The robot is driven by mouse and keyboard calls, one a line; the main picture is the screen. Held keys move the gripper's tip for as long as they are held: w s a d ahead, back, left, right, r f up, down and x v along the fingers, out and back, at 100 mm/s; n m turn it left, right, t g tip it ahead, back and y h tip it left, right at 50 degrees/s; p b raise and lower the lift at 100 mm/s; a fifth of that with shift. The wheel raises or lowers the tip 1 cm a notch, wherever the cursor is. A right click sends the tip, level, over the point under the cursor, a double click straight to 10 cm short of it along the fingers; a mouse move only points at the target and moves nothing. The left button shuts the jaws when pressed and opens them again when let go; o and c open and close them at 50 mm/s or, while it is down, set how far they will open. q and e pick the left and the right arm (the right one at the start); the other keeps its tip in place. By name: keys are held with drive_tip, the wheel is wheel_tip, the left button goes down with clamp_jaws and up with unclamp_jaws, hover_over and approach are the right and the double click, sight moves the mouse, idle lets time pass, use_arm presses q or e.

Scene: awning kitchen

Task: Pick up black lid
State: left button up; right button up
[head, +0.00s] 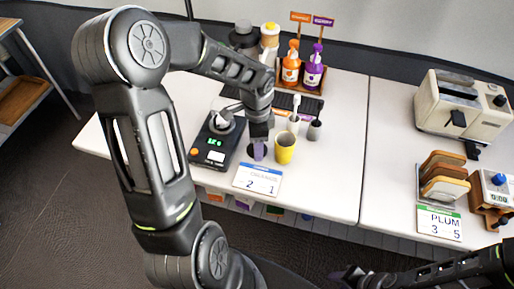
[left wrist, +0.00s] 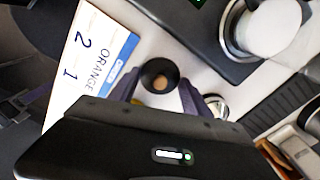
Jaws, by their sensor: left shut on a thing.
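My left gripper (head: 257,152) points down at the table just behind the ORANGE card. In the left wrist view its two purple-grey fingers (left wrist: 158,95) are shut on a small round black piece with a tan centre, which I take to be the black lid (left wrist: 149,69). In the head view the fingers hide most of the lid. A yellow cup (head: 285,149) stands just right of the gripper. My right gripper (head: 350,273) is low at the bottom edge, away from the table top, and its jaws are not clear.
A black scale (head: 214,150) with a lit display is left of the gripper. The ORANGE card (head: 257,179) lies in front. A grey cup (head: 314,130) stands behind right. Orange and purple bottles (head: 313,70) are at the back.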

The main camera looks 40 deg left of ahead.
use_arm(q)
wheel_tip(320, 180, up, 10)
use_arm(e)
drive_tip(key=shift+r, duration=0.1)
idle(0.6)
idle(0.5)
